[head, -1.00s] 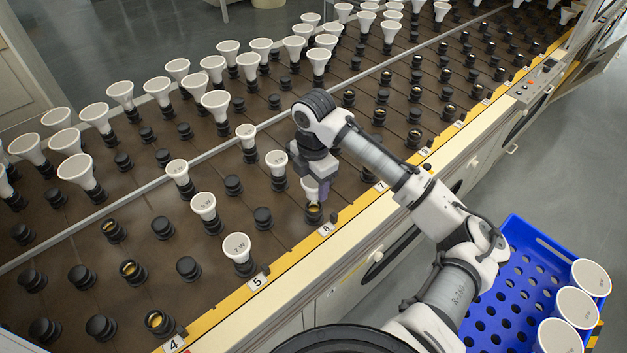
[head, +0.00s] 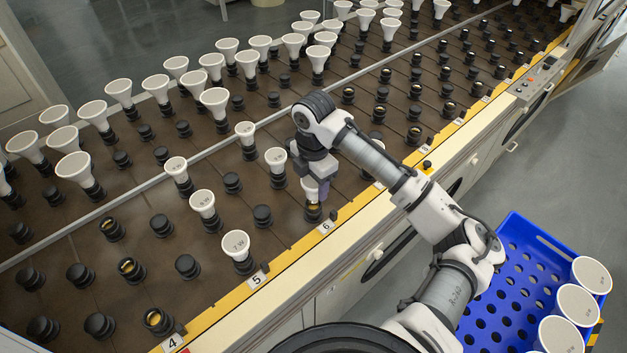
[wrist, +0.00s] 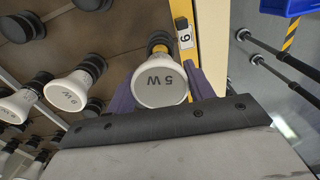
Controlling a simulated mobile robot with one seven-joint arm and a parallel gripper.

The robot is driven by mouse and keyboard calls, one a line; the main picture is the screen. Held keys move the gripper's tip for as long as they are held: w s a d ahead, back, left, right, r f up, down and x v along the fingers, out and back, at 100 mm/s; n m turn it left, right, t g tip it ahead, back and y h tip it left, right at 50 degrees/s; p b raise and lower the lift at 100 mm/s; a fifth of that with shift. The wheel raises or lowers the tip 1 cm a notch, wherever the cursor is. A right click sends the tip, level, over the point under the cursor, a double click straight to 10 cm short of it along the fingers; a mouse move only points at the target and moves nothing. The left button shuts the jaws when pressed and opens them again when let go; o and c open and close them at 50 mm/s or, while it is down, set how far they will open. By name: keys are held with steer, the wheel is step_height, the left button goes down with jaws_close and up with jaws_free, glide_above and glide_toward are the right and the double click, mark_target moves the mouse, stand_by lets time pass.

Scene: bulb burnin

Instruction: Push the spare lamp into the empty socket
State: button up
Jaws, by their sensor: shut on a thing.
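My gripper (head: 315,190) is over the front row of the rack, near label 6. The lamp's face is toward the wrist camera; in the head view the gripper mostly hides the lamp. A black socket with a gold inside (head: 313,211) is directly below the fingers, and its gold ring shows behind the lamp in the wrist view (wrist: 160,47). I cannot tell whether the lamp's base is in it.
Seated lamps (head: 236,245) and (head: 276,160) stand close to the gripper, among several black-capped sockets (head: 263,216). The yellow front edge (head: 290,249) carries number labels. A blue crate (head: 520,232) with lamps (head: 591,276) stands at the lower right.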

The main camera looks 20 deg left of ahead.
steer(key=shift+f+b, duration=0.85)
steer(key=shift+f, duration=0.6)
steer(key=o, duration=1.1)
steer(key=shift+c, duration=0.2)
step_height(320, 180, up, 14)
steer(key=shift+f+b, duration=0.1)
steer(key=shift+b, duration=0.5)
